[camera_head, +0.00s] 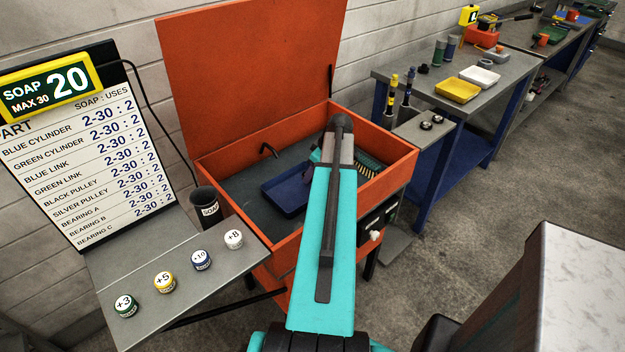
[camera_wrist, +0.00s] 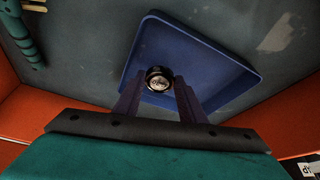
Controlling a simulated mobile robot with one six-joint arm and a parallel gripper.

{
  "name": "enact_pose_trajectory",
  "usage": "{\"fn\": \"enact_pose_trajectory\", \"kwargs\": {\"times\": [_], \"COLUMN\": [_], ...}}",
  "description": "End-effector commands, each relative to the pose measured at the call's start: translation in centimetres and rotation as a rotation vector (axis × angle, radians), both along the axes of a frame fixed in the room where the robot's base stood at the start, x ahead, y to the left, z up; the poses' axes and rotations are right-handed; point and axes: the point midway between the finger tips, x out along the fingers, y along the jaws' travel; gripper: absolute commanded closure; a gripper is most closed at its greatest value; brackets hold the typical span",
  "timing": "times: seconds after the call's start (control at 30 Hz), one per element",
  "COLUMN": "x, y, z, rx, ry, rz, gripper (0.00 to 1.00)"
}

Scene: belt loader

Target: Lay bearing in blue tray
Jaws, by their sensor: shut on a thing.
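The bearing (camera_wrist: 159,78), a small dark ring with a bright centre, sits between the fingertips of my gripper (camera_wrist: 158,86) in the wrist view. The gripper is shut on it. The blue tray (camera_wrist: 215,70) lies behind the bearing in that view, so the bearing is over the tray; I cannot tell the height between them. In the head view the blue tray (camera_head: 283,194) lies on the dark floor of the orange basin.
Orange basin walls (camera_head: 240,215) surround the tray, with the raised lid (camera_head: 245,60) behind. A teal-handled tool (camera_wrist: 22,35) lies left of the tray in the wrist view. A shelf with several numbered jars (camera_head: 163,281) stands left. A bench with a yellow tray (camera_head: 457,90) is at right.

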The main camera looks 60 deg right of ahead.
Motion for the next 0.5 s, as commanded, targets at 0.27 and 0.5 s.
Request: {"fn": "enact_pose_trajectory", "kwargs": {"times": [0.27,0.5], "x": [0.0,0.1], "y": [0.0,0.1], "z": [-2.1,-3.5], "rx": [0.002,0.001], "ry": [0.001,0.000], "rz": [0.000,0.001], "gripper": [0.92,0.92]}}
